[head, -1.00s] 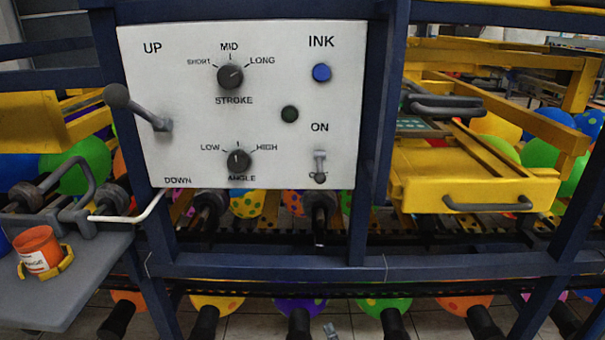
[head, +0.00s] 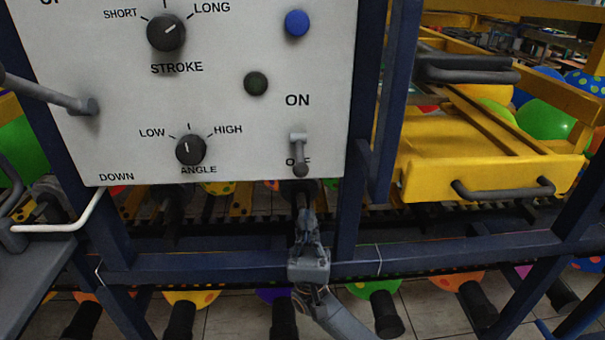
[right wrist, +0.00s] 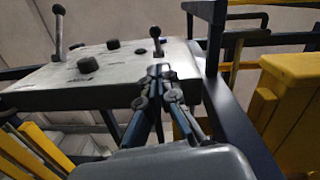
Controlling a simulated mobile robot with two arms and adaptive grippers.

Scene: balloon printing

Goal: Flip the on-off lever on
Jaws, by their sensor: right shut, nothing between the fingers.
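The on-off lever (head: 298,152) is a small grey lever on the white control panel (head: 225,110). It points down, with its dark knob over the OFF label and the ON label above it. My right gripper (head: 304,212) is below the lever at the panel's lower edge, fingers pointing up, shut and empty. The right wrist view shows the shut fingertips (right wrist: 160,70) near the lever (right wrist: 156,38); I cannot tell whether they touch it. My left gripper is not in view.
The panel also carries a stroke knob (head: 166,33), an angle knob (head: 191,150), a blue ink button (head: 297,22) and the up-down lever (head: 50,96). A blue frame post (head: 364,90) stands right of the panel. A yellow drawer (head: 490,175) juts out at the right.

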